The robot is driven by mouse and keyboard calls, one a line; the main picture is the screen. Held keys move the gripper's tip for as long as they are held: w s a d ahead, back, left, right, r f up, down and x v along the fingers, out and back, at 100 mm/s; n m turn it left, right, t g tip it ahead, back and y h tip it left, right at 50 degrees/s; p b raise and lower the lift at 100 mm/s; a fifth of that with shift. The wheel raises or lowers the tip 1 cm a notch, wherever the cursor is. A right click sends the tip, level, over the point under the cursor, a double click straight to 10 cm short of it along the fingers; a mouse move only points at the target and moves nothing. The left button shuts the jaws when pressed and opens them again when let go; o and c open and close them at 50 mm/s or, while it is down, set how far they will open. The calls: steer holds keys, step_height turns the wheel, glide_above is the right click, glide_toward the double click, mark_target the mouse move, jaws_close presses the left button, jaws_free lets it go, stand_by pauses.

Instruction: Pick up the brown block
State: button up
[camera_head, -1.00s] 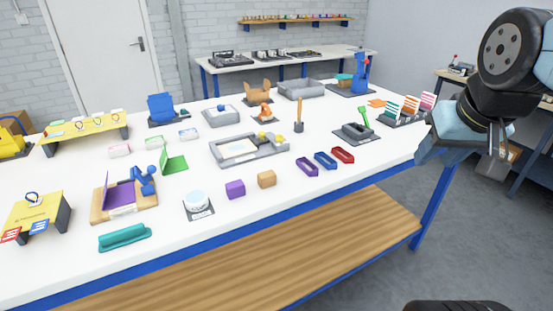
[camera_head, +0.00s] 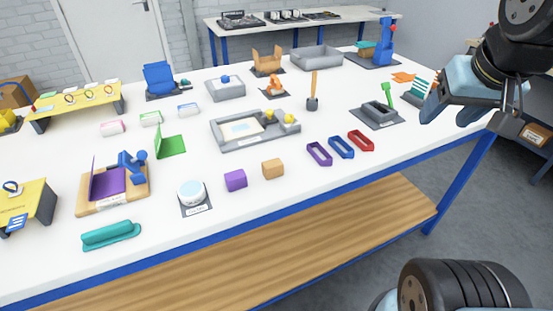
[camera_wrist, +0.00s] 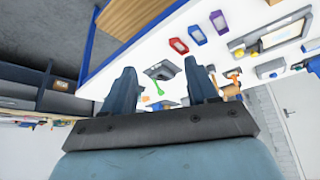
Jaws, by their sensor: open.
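The brown block (camera_head: 273,168), a small orange-brown cube, lies on the white workbench (camera_head: 330,185) near its front edge in the head view. It is just right of a purple block (camera_head: 235,180), with a gap between them. My gripper (camera_head: 467,110) is at the right side of the head view, raised and well to the right of the brown block. In the wrist view my gripper (camera_wrist: 160,66) has its two dark fingers spread apart with nothing held between them. I cannot make out the brown block in the wrist view.
Purple, blue and red (camera_head: 361,140) open holders stand right of the block. A labelled round white item (camera_head: 192,193) is to the left. A grey tray (camera_head: 222,136) lies behind. Bare bench surrounds the block. A wooden shelf (camera_head: 300,240) runs below.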

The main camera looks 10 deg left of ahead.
steer(key=o, duration=0.4)
steer(key=shift+n+g+y, duration=0.3)
steer(key=shift+n+g, duration=0.5)
steer(key=w+a, duration=0.3)
steer(key=a, duration=0.1)
steer(key=w+a, duration=0.2)
steer(key=shift+w+a+f, duration=0.25)
steer(key=shift+w+f, duration=0.05)
steer(key=shift+w, duration=0.05)
steer(key=n+g, duration=0.4)
glide_above(272, 161)
step_height(272, 161, down, 10)
step_height(272, 161, down, 14)
steer(key=shift+r, duration=0.2)
